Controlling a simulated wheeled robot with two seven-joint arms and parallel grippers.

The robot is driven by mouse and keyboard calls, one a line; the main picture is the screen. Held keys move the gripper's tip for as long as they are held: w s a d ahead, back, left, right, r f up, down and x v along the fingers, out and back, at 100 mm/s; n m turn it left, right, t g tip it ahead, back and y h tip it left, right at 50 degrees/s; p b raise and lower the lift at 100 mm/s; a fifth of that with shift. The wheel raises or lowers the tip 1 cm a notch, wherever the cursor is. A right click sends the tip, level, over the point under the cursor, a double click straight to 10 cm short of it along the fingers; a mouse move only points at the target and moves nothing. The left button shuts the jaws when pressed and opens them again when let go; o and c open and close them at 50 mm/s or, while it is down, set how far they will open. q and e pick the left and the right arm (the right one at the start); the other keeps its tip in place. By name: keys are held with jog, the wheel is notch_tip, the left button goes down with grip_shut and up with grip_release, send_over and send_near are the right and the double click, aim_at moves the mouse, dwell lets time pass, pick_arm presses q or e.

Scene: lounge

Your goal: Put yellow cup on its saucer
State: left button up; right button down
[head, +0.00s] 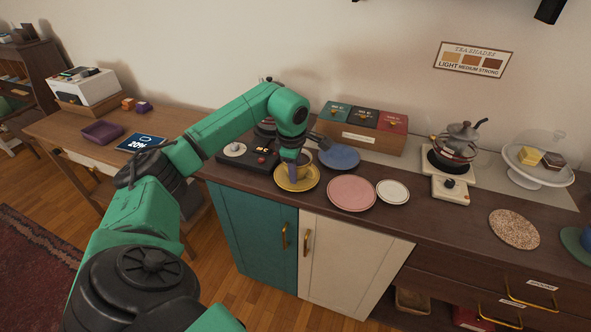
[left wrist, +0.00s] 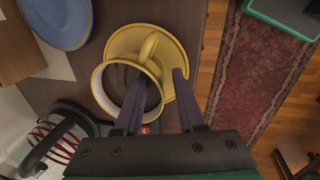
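The yellow cup (head: 304,168) stands over its yellow saucer (head: 297,186) near the counter's front edge, left of the pink plate. In the left wrist view the cup (left wrist: 101,91) is upright with a dark inside, and its handle points toward the top of the picture. The yellow saucer (left wrist: 119,41) shows beneath it, with the cup off-centre in this view. I cannot tell whether the cup's base touches the saucer. My left gripper (left wrist: 157,82) has one finger inside the cup and the other outside, with a clear gap between them. My right gripper is not in view.
A blue plate (head: 340,157), a pink plate (head: 351,193) and a white plate (head: 393,192) lie close to the right. A tea box (head: 362,138) stands behind. A dark appliance (head: 236,150) is to the left. A kettle (head: 455,147) stands farther right.

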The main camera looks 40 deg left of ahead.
pick_arm(q)
jog(key=shift+r, duration=0.1)
jog(key=shift+r, duration=0.2)
notch_tip(320, 180, up, 12)
jog(key=s+d, duration=0.1)
jog(key=s, duration=0.1)
jog(key=shift+f, duration=0.25)
jog(key=shift+s, duration=0.1)
